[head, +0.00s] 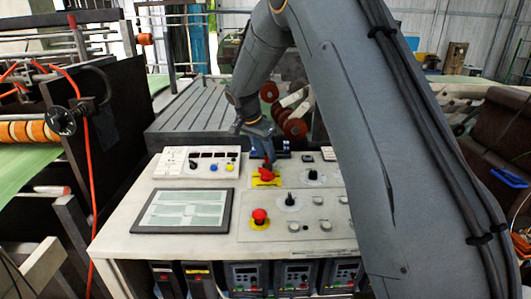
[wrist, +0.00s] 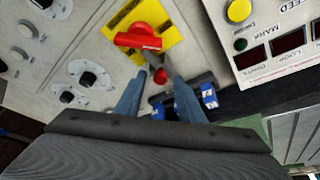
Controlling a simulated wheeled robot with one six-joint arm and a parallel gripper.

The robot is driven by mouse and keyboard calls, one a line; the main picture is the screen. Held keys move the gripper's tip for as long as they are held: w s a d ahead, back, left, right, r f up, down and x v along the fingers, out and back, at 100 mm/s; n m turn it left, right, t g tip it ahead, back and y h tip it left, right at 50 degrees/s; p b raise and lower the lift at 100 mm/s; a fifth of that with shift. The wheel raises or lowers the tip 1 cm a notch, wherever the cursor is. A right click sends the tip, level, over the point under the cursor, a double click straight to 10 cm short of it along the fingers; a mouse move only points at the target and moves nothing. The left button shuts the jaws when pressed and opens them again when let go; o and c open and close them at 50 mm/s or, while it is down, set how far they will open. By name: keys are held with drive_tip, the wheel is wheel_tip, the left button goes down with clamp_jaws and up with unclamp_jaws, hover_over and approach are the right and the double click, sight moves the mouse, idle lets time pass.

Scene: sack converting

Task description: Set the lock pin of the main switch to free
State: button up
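The main switch has a red rotary handle (wrist: 138,41) on a yellow plate (wrist: 160,18). A small red knob (wrist: 160,76), which looks like the lock pin, is beside the plate's edge in the wrist view. My gripper (wrist: 158,74) reaches down with one blue-grey finger on each side of this knob. The fingertips are apart, and I cannot tell whether they touch it. The pin's exact position is too small to read.
A red emergency button (head: 260,217) and black selector knobs (head: 313,174) are close by on the panel. A speed panel with displays (head: 195,163) and a framed screen (head: 182,211) are to the left. A blue item (wrist: 208,97) is close to the right finger.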

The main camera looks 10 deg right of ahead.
drive_tip(key=shift+c, duration=0.4)
clamp_jaws()
drive_tip(key=shift+w, duration=0.1)
drive_tip(key=w+b, duration=0.2)
drive_tip(key=shift+w+d+f, duration=0.1)
drive_tip(key=shift+w+d, duration=0.2)
drive_tip(key=shift+w, duration=0.15)
drive_tip(key=shift+r, duration=0.2)
drive_tip(key=shift+o, duration=0.4)
unclamp_jaws()
drive_tip(key=shift+w, duration=0.1)
